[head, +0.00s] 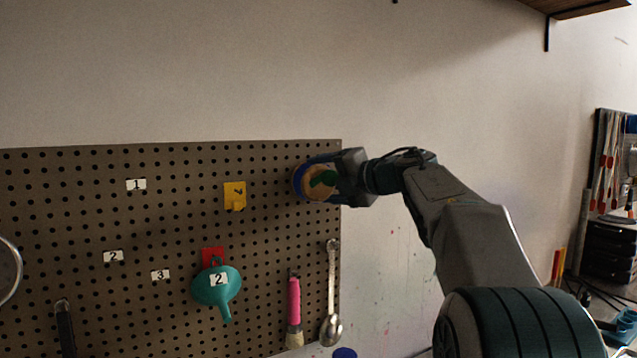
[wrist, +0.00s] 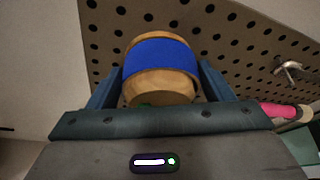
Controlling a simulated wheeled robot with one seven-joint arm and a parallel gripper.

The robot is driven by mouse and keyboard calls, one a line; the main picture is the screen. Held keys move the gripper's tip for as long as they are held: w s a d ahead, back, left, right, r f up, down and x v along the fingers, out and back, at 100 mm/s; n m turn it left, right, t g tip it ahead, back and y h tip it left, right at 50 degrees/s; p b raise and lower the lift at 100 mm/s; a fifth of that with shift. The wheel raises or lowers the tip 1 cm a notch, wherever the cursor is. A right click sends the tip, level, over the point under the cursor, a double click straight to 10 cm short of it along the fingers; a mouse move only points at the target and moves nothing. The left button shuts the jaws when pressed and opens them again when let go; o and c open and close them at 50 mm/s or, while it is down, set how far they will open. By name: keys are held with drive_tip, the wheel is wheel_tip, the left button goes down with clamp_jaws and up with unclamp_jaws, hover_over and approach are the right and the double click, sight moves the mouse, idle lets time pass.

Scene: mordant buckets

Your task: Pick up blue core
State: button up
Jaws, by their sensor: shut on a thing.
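The blue core (head: 302,186) is a tan cylinder with a blue band, in front of the pegboard's upper right part. It also shows in the wrist view (wrist: 160,52), where it sits between the two fingers. My gripper (head: 328,178) reaches in from the right and is shut on the core, with one finger on each side in the wrist view (wrist: 160,85). A green piece (head: 323,180) shows at the core's face; what it belongs to is unclear. I cannot tell whether the core touches the board.
The brown pegboard (head: 150,240) holds a yellow hook (head: 234,195), a teal funnel (head: 217,287) labelled 2 at a red hook (head: 212,256), a pink-handled brush (head: 294,305) and a metal spoon (head: 332,295). Bare wall lies above the board. A blue round thing (head: 345,353) is below.

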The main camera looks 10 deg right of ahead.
drive_tip(key=shift+s+b, duration=0.1)
drive_tip(key=shift+b, duration=0.2)
drive_tip(key=shift+s+d+r+b, duration=0.1)
drive_tip(key=shift+s+d+b, duration=0.75)
drive_tip(key=shift+s, duration=1.95)
drive_tip(key=shift+s+d+r+b, duration=0.1)
drive_tip(key=shift+s+d+b, duration=0.7)
drive_tip(key=shift+s, duration=2.05)
drive_tip(key=shift+s+d+b, duration=0.5)
drive_tip(key=shift+s+d, duration=0.65)
drive_tip(key=shift+s, duration=1.65)
drive_tip(key=shift+s, duration=0.1)
drive_tip(key=shift+s+d+b, duration=0.2)
drive_tip(key=shift+s+d, duration=0.2)
drive_tip(key=shift+s, duration=0.75)
drive_tip(key=shift+s+d+b, duration=0.15)
drive_tip(key=shift+s+d, duration=0.2)
drive_tip(key=shift+s, duration=0.8)
drive_tip(key=shift+s+d+b, duration=0.2)
drive_tip(key=shift+s+d, duration=0.2)
drive_tip(key=shift+s, duration=0.75)
